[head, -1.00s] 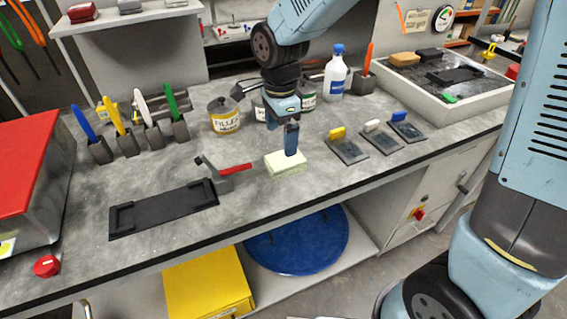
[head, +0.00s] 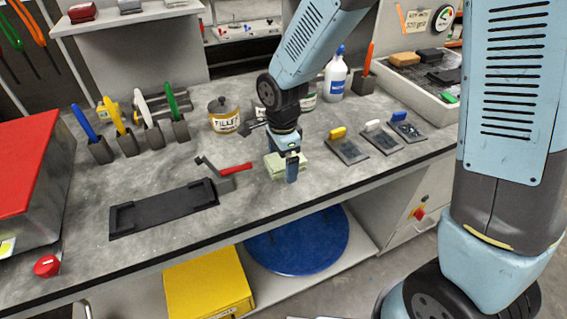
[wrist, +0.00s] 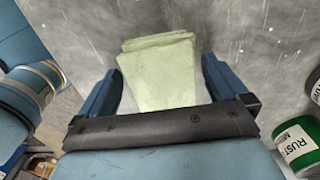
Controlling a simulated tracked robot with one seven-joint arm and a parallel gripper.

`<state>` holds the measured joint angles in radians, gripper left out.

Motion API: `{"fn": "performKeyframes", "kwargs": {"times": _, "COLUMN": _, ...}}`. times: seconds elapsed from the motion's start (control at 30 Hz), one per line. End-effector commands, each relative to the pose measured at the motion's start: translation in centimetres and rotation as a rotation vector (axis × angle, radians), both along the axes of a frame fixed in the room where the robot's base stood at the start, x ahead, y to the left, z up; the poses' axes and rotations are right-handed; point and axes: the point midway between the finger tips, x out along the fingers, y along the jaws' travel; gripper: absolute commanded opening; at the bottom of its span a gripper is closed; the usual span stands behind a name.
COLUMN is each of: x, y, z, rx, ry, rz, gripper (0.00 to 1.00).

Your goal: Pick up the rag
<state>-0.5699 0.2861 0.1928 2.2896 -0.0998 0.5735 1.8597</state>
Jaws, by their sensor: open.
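The rag (head: 274,166) is a pale green folded stack lying on the grey bench top near its front edge. In the head view my gripper (head: 290,177) is down over it and hides part of it. In the wrist view the rag (wrist: 157,72) lies between the two blue fingers of my gripper (wrist: 161,82), which stand apart on either side of it. I see a gap of grey bench between the rag and the right finger. Whether the left finger touches the rag I cannot tell.
A black fixture (head: 165,209) with a red-handled clamp (head: 228,172) sits left of the rag. A filler can (head: 223,116) and a white bottle (head: 336,76) stand behind. Pads with yellow, white and blue handles (head: 347,150) lie to the right.

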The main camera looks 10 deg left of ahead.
Motion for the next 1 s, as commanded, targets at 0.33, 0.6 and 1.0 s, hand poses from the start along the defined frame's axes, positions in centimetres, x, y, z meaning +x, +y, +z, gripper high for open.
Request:
{"fn": "performKeyframes", "kwargs": {"times": 0.33, "x": 0.02, "y": -0.01, "z": 0.04, "rx": 0.0, "ry": 0.0, "rz": 0.0, "gripper": 0.8}}
{"fn": "performKeyframes", "kwargs": {"times": 0.6, "x": 0.02, "y": -0.03, "z": 0.05, "rx": 0.0, "ry": 0.0, "rz": 0.0, "gripper": 0.54}}
{"fn": "performKeyframes", "kwargs": {"times": 1.0, "x": 0.05, "y": -0.02, "z": 0.34, "rx": 0.001, "ry": -0.001, "rz": 0.0, "gripper": 0.4}}
